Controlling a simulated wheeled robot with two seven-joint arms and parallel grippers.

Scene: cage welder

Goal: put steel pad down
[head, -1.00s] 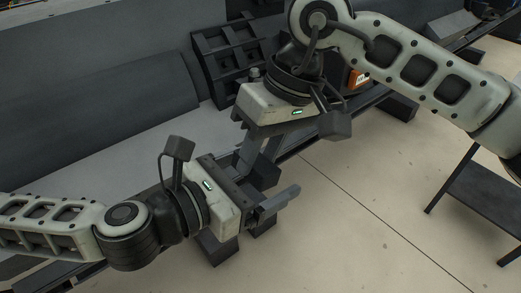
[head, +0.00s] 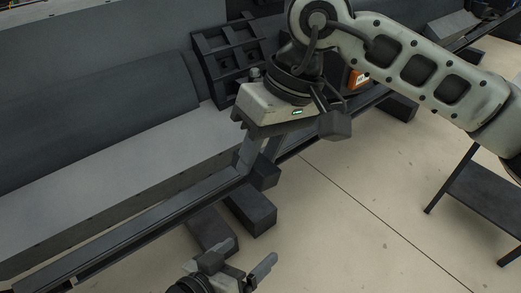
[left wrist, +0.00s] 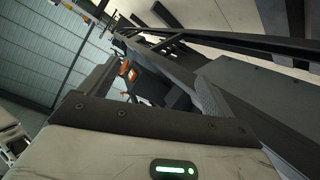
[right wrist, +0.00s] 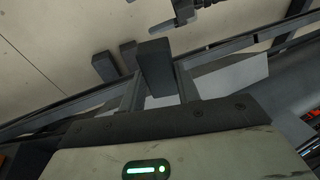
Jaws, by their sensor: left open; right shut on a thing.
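My right gripper (head: 260,158) is shut on the steel pad, a small dark block (head: 265,175), beside the long grey rail. In the right wrist view the dark block (right wrist: 155,68) sits between the two fingers of my right gripper (right wrist: 156,80). My left gripper (head: 243,268) is open and empty at the bottom edge of the head view, apart from the pad. It also shows at the top of the right wrist view (right wrist: 182,12). Whether the pad touches the rail cannot be told.
Two more dark blocks, one at the right (head: 251,208) and one at the left (head: 211,230), lie below the rail (head: 135,220). A grey bench top (head: 120,175) runs along the left. A dark slotted rack (head: 228,58) stands behind. A dark table (head: 485,195) is at right; pale floor (head: 350,200) between is clear.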

